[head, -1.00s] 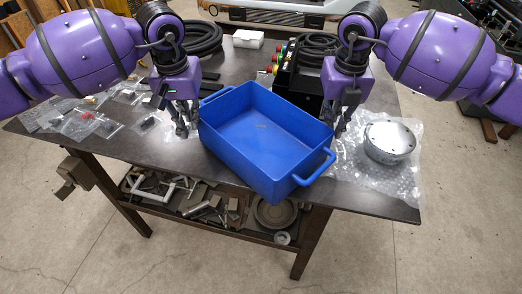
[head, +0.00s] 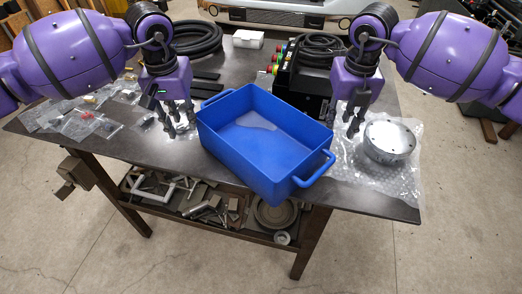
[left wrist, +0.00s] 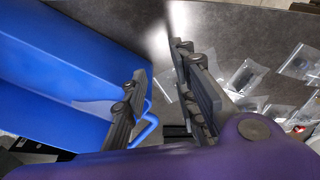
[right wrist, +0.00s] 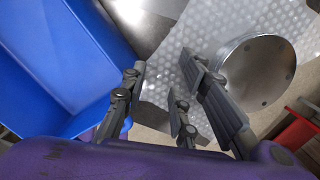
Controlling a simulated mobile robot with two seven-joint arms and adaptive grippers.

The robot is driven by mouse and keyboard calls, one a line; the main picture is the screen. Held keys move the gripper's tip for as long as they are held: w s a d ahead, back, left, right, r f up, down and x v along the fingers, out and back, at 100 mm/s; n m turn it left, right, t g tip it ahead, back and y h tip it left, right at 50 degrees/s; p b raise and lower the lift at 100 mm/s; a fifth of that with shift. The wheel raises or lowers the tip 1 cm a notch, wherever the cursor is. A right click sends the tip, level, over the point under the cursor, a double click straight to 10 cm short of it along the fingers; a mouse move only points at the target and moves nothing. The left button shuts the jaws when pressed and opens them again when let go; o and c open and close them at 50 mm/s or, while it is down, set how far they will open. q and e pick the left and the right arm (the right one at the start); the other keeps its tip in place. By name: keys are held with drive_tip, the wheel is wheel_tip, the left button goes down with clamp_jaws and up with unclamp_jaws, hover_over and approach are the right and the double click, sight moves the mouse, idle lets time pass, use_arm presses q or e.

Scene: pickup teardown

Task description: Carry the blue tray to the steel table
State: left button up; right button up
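The blue tray (head: 262,189) sits slightly turned on the dark table top (head: 130,150), its near corner reaching the front edge. It has a handle at its left end and one at its right end, and looks empty apart from a pale patch on its floor. My left gripper (head: 178,131) is open and empty, left of the tray; the left wrist view shows its spread fingers (left wrist: 160,85) beside the tray handle (left wrist: 147,130). My right gripper (head: 352,130) is open and empty, right of the tray; the right wrist view shows its parted fingers (right wrist: 168,85) between tray and metal disc.
A round metal disc (head: 390,140) lies on bubble wrap (head: 365,178) at the right. A black box with coloured buttons (head: 300,80) stands behind the tray. Small plastic bags (head: 85,122) lie at the left. A coiled hose (head: 195,38) and white box (head: 248,39) are at the back.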

use_arm(q)
wheel_tip(320, 180, up, 12)
drive_tip(key=s, duration=0.1)
use_arm(e)
wheel_tip(320, 180, up, 12)
drive_tip(key=s, duration=0.1)
idle(0.5)
use_arm(q)
drive_tip(key=shift+s+f, duration=0.1)
drive_tip(key=shift+s, duration=0.05)
use_arm(e)
drive_tip(key=shift+s+f, duration=0.1)
drive_tip(key=shift+s, duration=0.05)
